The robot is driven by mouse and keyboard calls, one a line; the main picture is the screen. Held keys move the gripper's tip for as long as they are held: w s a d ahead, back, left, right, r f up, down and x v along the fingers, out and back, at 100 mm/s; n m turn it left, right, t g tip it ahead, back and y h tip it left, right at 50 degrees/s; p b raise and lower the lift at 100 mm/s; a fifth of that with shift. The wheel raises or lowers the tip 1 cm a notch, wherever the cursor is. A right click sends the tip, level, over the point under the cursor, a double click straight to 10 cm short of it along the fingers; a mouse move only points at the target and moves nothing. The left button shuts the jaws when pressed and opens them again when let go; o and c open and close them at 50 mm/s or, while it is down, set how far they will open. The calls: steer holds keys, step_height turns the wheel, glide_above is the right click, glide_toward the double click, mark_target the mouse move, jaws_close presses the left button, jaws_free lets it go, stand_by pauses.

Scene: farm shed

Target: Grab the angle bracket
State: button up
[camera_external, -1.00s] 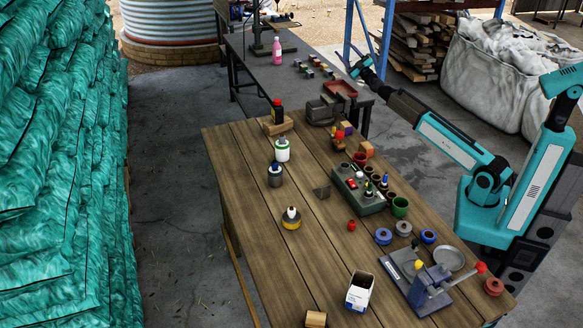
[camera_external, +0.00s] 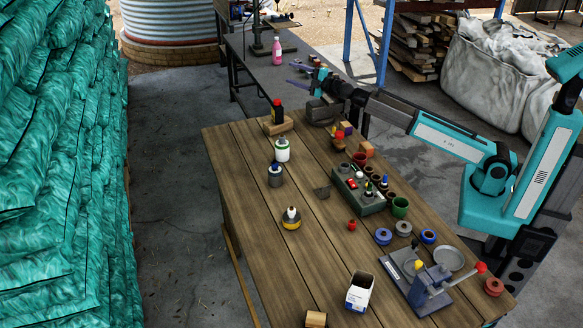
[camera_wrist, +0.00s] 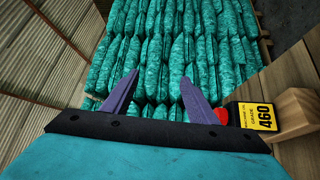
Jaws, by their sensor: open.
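My gripper (camera_external: 295,73) is above the far end of the table area, beyond the vise and well away from the bracket. In the wrist view my gripper (camera_wrist: 159,80) has its two purple fingers spread apart with nothing between them.
A black bottle with a yellow label (camera_wrist: 257,116) stands by a wooden block (camera_wrist: 297,112) at the right of the wrist view. Stacked teal sacks (camera_external: 60,180) stand left. White and grey bottles (camera_external: 282,150), a tray (camera_external: 358,203) and a blue-grey press (camera_external: 420,285) crowd the table.

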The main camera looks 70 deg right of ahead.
steer(key=s+a+f+n+g+p, duration=0.1)
steer(key=a+f+n+g+p, duration=0.15)
steer(key=a, duration=0.85)
steer(key=s+a+f+n+g+p, duration=0.15)
steer(key=a+n, duration=0.25)
steer(key=a, duration=0.7)
steer(key=s+a+n+h+p, duration=0.15)
steer(key=s+a, duration=0.25)
steer(key=a, duration=0.4)
steer(key=s+a+n+h+p, duration=0.1)
steer(key=s+a+n+p, duration=0.25)
steer(key=a, duration=0.45)
steer(key=n+g+h+p, duration=0.1)
steer(key=g+h, duration=0.4)
glide_toward(326, 189)
steer(key=v, duration=0.3)
steer(key=shift+s+r, duration=0.15)
steer(key=shift+s, duration=0.3)
steer(key=shift+w+d, duration=0.1)
steer(key=shift+p+x, duration=0.9)
steer(key=shift+x, duration=3.3)
